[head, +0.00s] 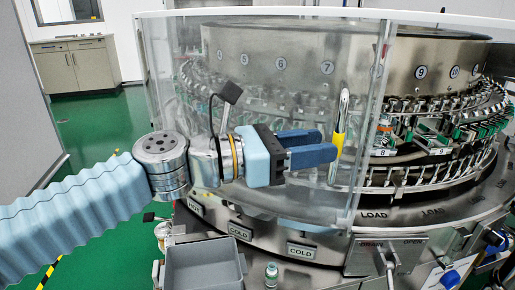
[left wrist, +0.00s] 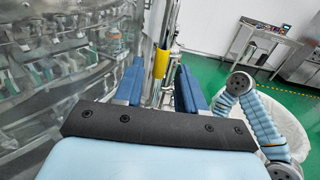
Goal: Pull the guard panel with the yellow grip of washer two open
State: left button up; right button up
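The clear guard panel (head: 312,192) stands upright in front of the washer drum, its free edge right of the handle. A metal handle with a yellow grip (head: 339,140) is mounted on it. My left gripper (head: 327,145) is beside the grip on its left, with its blue fingers pointing at it. In the left wrist view the yellow grip (left wrist: 161,63) shows between the lines of the two open fingers (left wrist: 158,86), at or just beyond their tips. I cannot tell whether they touch it. My right gripper is in neither view.
The round metal drum (head: 280,50) with numbered discs stands behind the panel. A grey bin (head: 203,268) sits below my left arm. A labelled control box (head: 385,252) is at the lower right. Green floor is free at the left, before a cabinet (head: 72,66).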

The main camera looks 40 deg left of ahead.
pick_arm(q)
jog(key=v, duration=0.9)
jog(key=shift+s+a, duration=0.15)
